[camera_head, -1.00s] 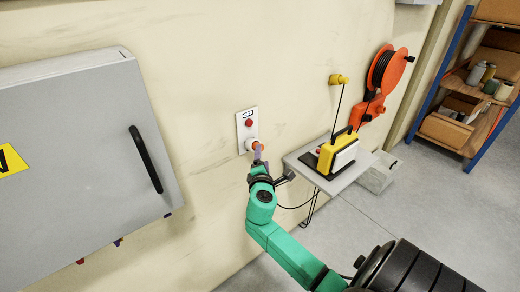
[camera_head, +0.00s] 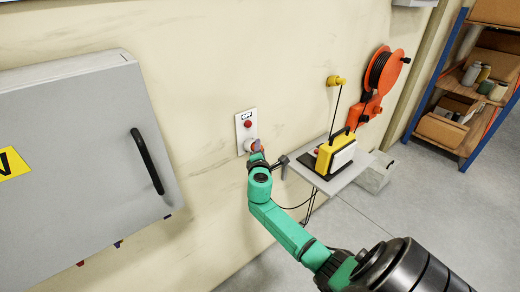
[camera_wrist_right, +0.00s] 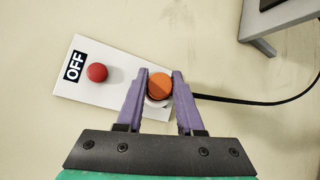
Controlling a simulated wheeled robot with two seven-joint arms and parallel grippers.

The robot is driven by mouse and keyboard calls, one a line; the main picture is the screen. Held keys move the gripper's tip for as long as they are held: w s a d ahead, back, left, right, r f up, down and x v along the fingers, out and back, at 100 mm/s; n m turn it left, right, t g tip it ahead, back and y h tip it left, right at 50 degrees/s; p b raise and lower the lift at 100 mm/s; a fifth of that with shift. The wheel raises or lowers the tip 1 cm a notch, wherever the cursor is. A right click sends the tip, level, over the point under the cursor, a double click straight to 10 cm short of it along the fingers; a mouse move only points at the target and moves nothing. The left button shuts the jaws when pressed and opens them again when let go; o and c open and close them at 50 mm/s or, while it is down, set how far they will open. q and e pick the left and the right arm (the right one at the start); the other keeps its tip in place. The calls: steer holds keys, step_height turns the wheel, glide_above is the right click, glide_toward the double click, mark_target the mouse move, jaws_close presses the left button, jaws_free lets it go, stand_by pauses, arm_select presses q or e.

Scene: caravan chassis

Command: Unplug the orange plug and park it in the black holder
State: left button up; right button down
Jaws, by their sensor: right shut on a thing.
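The orange plug (camera_wrist_right: 160,84) sits at the lower end of a white wall plate (camera_head: 246,122) that carries a red button (camera_wrist_right: 97,72) and an OFF label. It looks seated in its socket, which the plug largely hides. My right gripper (camera_wrist_right: 161,74) has purple fingers on both sides of the plug and is shut on it. In the head view, the gripper (camera_head: 256,151) covers much of the plug. A dark fitting (camera_head: 283,164) at the left edge of the small shelf looks like the black holder, but its shape is unclear. My left gripper is out of view.
The grey shelf (camera_head: 345,176) right of the plate carries a yellow and white device (camera_head: 337,153). A black cable (camera_wrist_right: 260,101) runs right from the plug. A grey cabinet (camera_head: 85,150) stands left, and an orange reel (camera_head: 383,75) hangs right. Bare wall surrounds the plate.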

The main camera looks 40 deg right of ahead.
steer(key=s+r+p, duration=0.2)
steer(key=s+p, duration=0.1)
steer(key=s, duration=0.2)
steer(key=shift+s, duration=0.35)
stand_by(0.6)
